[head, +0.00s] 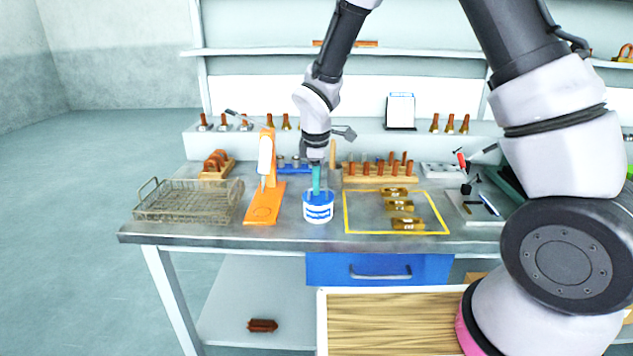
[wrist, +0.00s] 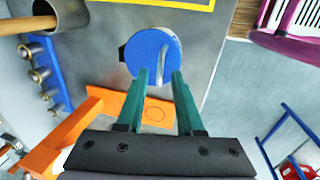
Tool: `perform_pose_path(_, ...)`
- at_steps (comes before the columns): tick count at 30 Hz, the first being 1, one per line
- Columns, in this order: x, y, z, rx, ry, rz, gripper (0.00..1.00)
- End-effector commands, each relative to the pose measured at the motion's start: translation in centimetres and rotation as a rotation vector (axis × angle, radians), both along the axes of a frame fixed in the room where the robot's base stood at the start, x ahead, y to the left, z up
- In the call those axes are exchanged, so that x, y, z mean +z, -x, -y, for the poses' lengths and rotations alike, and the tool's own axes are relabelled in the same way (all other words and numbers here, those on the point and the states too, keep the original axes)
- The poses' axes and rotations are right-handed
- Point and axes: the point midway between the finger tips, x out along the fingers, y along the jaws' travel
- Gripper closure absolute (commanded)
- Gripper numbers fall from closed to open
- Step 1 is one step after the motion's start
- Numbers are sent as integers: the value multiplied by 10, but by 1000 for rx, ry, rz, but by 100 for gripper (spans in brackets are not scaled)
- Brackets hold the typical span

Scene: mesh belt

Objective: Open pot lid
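A small white pot with blue bands (head: 318,212) stands upright on the grey workbench, near its front edge. Its round blue lid (wrist: 146,48) is on it in the wrist view, with a thin raised ridge (wrist: 164,62) across the top. My gripper (head: 316,190) points down at the pot from above. In the wrist view its two teal fingers (wrist: 160,76) are apart, with the lid's ridge between their tips and nothing gripped. I cannot tell whether the fingertips touch the lid. The fingers hide part of the lid in the head view.
An orange stand (head: 264,205) is just left of the pot, and a wire basket (head: 187,207) farther left. A yellow outlined area (head: 372,228) with brass pieces is close on the right. A wooden peg rack (head: 378,178) stands behind. A blue drawer (head: 330,270) is below.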

Motion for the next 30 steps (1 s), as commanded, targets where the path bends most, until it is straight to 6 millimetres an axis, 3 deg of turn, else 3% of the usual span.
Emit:
perform_pose_path(1,0,0,0,0,0,0,87)
perform_pose_path(2,0,0,0,0,0,0,98)
perform_pose_path(3,0,0,0,0,0,0,100)
perform_pose_path(30,0,0,0,0,0,0,100)
